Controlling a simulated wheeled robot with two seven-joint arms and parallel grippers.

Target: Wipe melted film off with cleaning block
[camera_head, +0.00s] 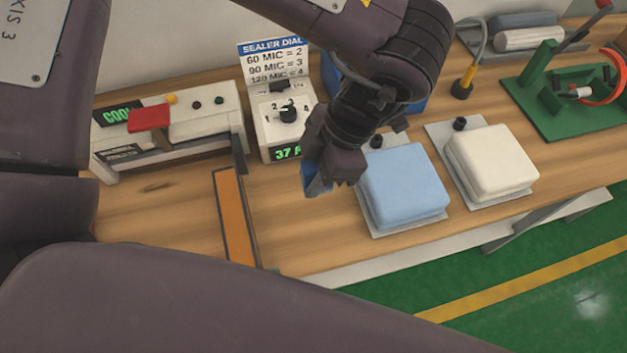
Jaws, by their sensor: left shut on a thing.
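My left gripper (330,180) reaches down over the bench from the top of the view. It is shut on a small blue block (315,178), mostly hidden by the fingers. An orange strip in a dark frame (234,215) lies on the bench to the left of the block, apart from it. I cannot make out melted film on the strip. The sealer (200,122) stands at the left with a red handle (149,118) and a green "COOL" display. My right gripper is not in view.
A dial box (286,125) stands behind the gripper. To the right are a light blue pad (403,185) and a cream pad (490,160) on grey plates. A green fixture (565,100) with an orange ring stands farther right. Bare wood (150,220) shows at the left.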

